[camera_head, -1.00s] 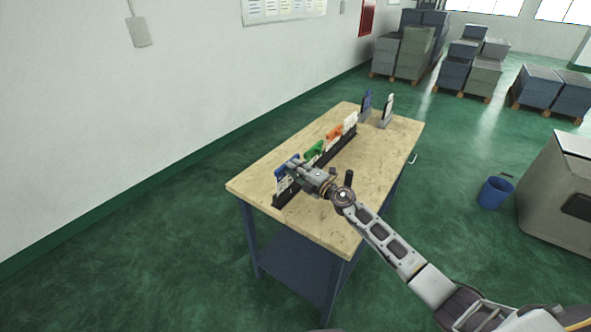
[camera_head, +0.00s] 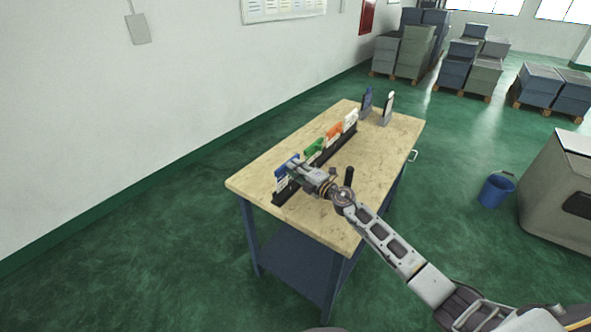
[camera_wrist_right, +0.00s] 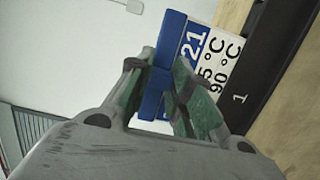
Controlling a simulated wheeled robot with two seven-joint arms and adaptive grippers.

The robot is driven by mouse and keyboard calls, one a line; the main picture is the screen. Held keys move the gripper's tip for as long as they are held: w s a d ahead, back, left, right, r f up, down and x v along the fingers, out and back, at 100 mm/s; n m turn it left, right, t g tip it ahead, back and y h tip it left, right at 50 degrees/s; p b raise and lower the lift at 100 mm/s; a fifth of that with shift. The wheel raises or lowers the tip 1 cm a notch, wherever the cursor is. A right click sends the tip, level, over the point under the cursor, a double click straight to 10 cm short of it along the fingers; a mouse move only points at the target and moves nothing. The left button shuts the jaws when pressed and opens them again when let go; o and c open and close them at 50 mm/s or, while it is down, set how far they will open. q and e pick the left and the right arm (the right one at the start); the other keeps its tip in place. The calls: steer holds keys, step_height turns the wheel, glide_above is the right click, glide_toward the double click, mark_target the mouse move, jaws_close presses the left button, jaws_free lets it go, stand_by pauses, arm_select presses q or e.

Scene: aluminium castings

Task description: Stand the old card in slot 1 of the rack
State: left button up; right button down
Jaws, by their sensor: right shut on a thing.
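The rack (camera_head: 341,152) is a long black strip on the table, with several cards along it. A blue-headed white card (camera_head: 280,184) is at its near end; the wrist view shows this card (camera_wrist_right: 212,60) with printed numbers and temperatures. My right gripper (camera_head: 292,168) is shut on its blue header. In the wrist view the card's white lower edge meets the black rack (camera_wrist_right: 268,50) beside the mark 1. I cannot tell how deep it sits in the slot. My left gripper is not in view.
Green (camera_head: 313,147), orange (camera_head: 334,131) and white (camera_head: 350,119) cards stand farther along the rack. Two small holders with a blue card (camera_head: 367,101) and a pale card (camera_head: 389,104) stand at the table's far end. The table's (camera_head: 385,150) right side is mostly clear.

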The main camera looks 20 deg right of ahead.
steer(key=shift+f+b, duration=0.55)
steer(key=shift+f, duration=0.2)
steer(key=c, duration=1.2)
jaws_free()
steer(key=shift+s+d, duration=0.1)
steer(key=shift+s, duration=0.05)
steer(key=v, duration=1.1)
steer(key=shift+s+d, duration=0.15)
steer(key=shift+s, duration=0.15)
stand_by(0.8)
